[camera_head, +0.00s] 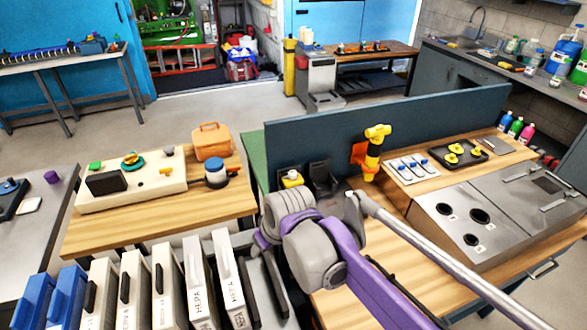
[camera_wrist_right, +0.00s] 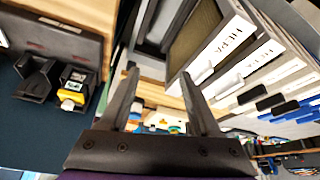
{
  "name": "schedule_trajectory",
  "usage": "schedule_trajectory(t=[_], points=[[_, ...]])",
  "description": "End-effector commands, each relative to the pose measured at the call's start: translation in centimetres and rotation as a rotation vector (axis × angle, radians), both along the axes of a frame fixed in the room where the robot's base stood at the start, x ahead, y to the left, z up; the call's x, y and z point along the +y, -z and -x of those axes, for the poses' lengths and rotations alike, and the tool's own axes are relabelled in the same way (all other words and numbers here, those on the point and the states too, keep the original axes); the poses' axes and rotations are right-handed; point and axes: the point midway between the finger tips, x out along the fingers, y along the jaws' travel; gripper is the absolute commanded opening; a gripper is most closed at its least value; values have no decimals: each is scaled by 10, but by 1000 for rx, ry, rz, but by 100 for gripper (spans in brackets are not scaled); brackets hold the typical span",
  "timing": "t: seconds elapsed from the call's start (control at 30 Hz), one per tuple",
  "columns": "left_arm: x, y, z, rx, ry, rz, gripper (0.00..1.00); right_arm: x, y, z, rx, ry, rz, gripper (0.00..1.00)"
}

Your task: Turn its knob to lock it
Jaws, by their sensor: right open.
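A yellow-topped piece (camera_head: 292,179), possibly a knob, sits by a black holder (camera_head: 322,180) at the foot of the dark blue panel. It also shows left of my fingers in the right wrist view (camera_wrist_right: 70,99). A cream box (camera_head: 135,188) on the left wooden table carries a teal round knob (camera_head: 132,160) and a small yellow handle (camera_head: 166,171). I cannot tell which knob is meant. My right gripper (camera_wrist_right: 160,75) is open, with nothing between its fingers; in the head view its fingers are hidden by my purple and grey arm. My left gripper is not in view.
Several white HEPA filters (camera_head: 237,300) and blue ones (camera_head: 66,295) stand in a row in front. The dark blue panel (camera_head: 300,148) rises behind the bench.

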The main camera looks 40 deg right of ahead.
Motion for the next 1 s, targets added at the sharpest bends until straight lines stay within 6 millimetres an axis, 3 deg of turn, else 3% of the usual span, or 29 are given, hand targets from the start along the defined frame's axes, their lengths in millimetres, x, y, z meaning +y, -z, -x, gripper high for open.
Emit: schedule_trajectory(t=[0.03, 0.2, 0.4, 0.5, 0.6, 0.77, 1.0], points=[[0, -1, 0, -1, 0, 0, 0, -21, -15, -23, 8, 8, 2, 63], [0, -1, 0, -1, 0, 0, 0, -90, -52, -86, 31, -6, -3, 63], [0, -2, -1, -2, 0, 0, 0, -175, -73, -132, 38, -27, -10, 63], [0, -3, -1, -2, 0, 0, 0, -203, -77, -142, 38, -37, -13, 63], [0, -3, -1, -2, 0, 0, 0, -219, -79, -147, 35, -43, -15, 63], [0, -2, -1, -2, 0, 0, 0, -225, -71, -152, 35, -48, -16, 63], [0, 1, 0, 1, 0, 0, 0, -223, -33, -167, 36, -49, -15, 63]])
